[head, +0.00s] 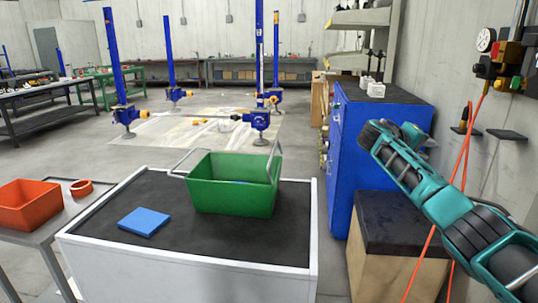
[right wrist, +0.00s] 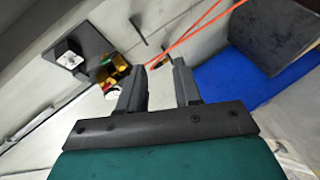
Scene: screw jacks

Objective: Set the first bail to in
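A green crate (head: 232,198) stands on the black top of a white-sided cabinet in the head view. It has two grey wire bails. The left bail (head: 186,162) leans outward past the crate's left rim. The right bail (head: 278,160) stands up at the right rim. Which of them is the first bail, I cannot tell. My right gripper (head: 374,133) is raised to the right of the crate, well apart from it, in front of the blue cabinet. In the right wrist view its two fingers (right wrist: 158,72) are apart with nothing between them. My left gripper is not in view.
A blue slab (head: 144,222) lies left of the crate on the black top (head: 110,207). An orange bin (head: 28,205) and an orange ring (head: 81,187) sit on a side table. The blue cabinet (head: 341,160) and orange cables (head: 466,150) are near my right arm. Blue screw jacks (head: 125,115) stand behind.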

